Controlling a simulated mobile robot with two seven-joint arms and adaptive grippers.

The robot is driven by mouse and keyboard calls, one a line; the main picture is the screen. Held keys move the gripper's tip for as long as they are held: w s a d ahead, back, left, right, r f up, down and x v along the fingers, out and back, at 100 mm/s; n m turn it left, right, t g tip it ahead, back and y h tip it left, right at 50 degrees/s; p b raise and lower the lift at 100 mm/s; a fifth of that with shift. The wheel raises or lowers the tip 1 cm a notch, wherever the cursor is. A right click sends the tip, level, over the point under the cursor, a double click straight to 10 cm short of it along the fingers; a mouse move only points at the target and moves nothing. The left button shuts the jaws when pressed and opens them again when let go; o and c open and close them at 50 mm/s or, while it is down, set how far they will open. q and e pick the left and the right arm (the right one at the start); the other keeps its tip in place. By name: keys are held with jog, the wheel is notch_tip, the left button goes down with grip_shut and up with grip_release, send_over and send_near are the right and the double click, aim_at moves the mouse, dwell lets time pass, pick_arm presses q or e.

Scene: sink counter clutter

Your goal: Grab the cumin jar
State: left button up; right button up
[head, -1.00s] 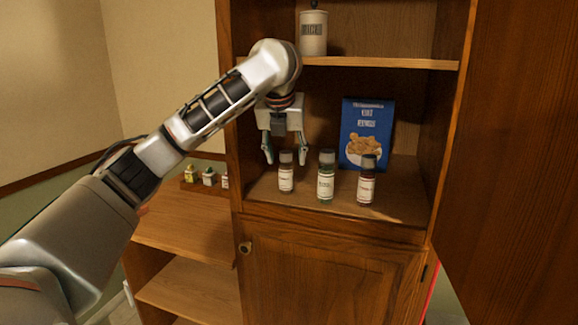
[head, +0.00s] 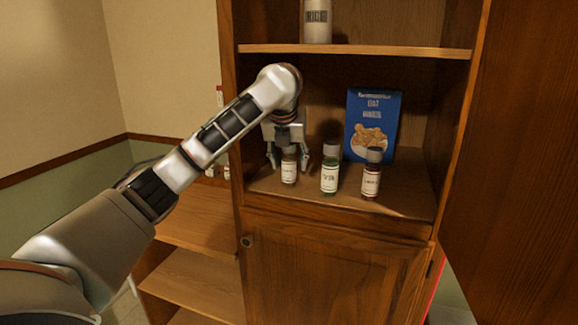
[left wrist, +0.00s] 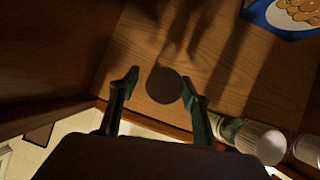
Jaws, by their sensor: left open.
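Three small labelled jars stand upright in a row on the cabinet's lower shelf; I cannot read their labels well enough to say which is cumin. The left jar (head: 289,174) has a brownish top part and a white label. The middle jar (head: 329,172) is green, and the right jar (head: 371,177) is dark red. My left gripper (head: 288,163) is open, pointing down, with its fingers on either side of the left jar. In the left wrist view, that jar's dark round lid (left wrist: 165,86) lies between the fingertips (left wrist: 160,83), nearer the right one. My right gripper is not in view.
A blue food box (head: 372,124) stands behind the middle and right jars. A white canister (head: 318,22) is on the upper shelf (head: 400,53), above my gripper. The cabinet's left side wall (head: 232,120) is close to my gripper. An open door (head: 525,160) is at right.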

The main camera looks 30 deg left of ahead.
pick_arm(q)
jog(key=c, duration=1.3)
